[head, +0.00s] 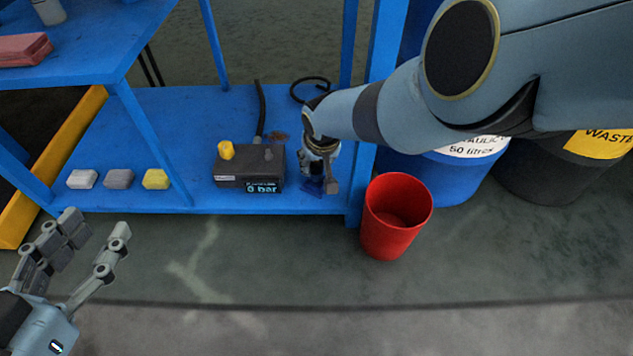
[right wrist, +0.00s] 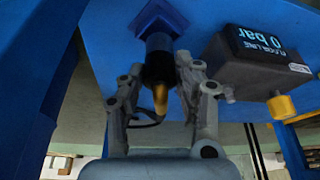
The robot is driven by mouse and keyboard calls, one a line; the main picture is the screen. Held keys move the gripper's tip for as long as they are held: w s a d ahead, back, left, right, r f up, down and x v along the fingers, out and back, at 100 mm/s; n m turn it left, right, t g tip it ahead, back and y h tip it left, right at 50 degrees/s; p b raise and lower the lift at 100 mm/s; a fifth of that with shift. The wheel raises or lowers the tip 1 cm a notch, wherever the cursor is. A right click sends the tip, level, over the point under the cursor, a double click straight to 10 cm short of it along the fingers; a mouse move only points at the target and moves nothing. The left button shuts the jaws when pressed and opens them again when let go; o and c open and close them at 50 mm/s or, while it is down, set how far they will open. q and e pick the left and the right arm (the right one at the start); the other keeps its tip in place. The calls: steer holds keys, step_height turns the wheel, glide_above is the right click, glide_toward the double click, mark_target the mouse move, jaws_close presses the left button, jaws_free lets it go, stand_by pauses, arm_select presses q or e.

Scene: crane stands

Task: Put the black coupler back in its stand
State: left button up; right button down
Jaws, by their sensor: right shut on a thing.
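The black coupler (right wrist: 158,66), with a brass-coloured tip, shows in the right wrist view. My right gripper (right wrist: 160,82) is shut on it, one finger on each side. The coupler's far end meets the dark blue stand (right wrist: 158,20); I cannot tell how deep it sits. In the head view my right gripper (head: 322,178) is low over the blue shelf, right at the stand (head: 312,187), and hides most of the coupler. My left gripper (head: 92,240) is open and empty at the lower left, off the shelf's front edge.
A black box reading "0 bar" (head: 250,170) with a yellow knob stands close left of the stand. Several small blocks (head: 118,179) lie further left on the shelf (head: 140,120). A red bin (head: 395,215) stands at the right; a blue post (head: 362,185) is close by.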

mark_target(316, 171)
steer(key=shift+f, duration=0.15)
steer(key=shift+f+b, duration=1.1)
steer(key=shift+f, duration=0.3)
steer(key=c, duration=0.9)
jaws_free()
steer(key=shift+r, duration=0.1)
steer(key=shift+o, duration=0.2)
steer(key=shift+p+v, duration=0.8)
steer(key=p+v, duration=0.3)
steer(key=shift+r, duration=0.35)
steer(key=shift+s+f, duration=0.1)
steer(key=shift+f, duration=0.05)
